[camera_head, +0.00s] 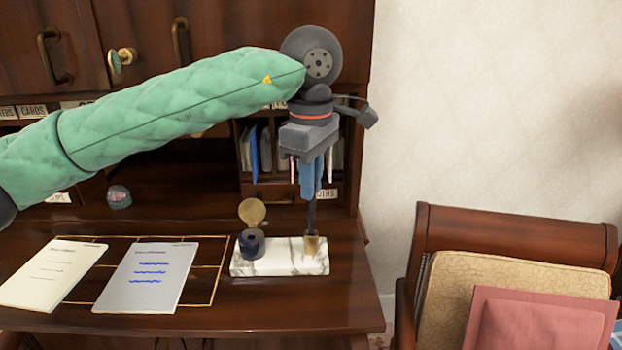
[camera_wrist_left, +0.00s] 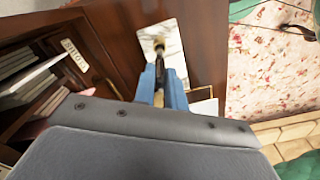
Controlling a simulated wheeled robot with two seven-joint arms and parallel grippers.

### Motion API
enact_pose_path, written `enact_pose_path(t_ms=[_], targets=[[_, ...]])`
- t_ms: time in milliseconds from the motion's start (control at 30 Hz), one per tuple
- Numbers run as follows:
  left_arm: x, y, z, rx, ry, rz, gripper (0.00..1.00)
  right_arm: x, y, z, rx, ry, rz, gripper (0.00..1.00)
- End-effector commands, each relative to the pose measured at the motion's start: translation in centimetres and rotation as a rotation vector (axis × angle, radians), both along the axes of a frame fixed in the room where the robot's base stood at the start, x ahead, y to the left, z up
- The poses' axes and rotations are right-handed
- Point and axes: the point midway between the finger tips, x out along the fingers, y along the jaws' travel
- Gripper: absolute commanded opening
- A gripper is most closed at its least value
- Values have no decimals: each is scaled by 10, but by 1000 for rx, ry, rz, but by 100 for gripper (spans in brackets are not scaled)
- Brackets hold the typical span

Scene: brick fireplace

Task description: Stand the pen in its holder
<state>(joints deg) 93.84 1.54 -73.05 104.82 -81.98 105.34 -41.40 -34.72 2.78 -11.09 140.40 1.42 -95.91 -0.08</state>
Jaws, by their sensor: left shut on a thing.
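My left gripper (camera_head: 311,185) points straight down over the right end of the desk set, its blue fingers shut on the dark pen (camera_head: 311,216). The pen hangs upright. Its lower end meets the small brass holder (camera_head: 311,246) on the white marble base (camera_head: 281,267); I cannot tell how deep it sits. In the left wrist view the pen (camera_wrist_left: 171,67) shows between the blue fingers (camera_wrist_left: 162,88), with the brass holder (camera_wrist_left: 159,43) at its far end. My right gripper is in neither view.
An inkwell with an open brass lid (camera_head: 251,243) stands on the left of the base. Two papers (camera_head: 150,277) lie on the desk to the left. The desk's pigeonholes (camera_head: 270,180) rise close behind the gripper. A chair with a pink cushion (camera_head: 540,320) stands at right.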

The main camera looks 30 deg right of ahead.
Motion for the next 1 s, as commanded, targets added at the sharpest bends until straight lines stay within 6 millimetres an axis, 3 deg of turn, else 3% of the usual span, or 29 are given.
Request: enact_pose_path(t_ms=[1000], targets=[[0,0,-21,0,0,0,0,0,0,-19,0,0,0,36]])
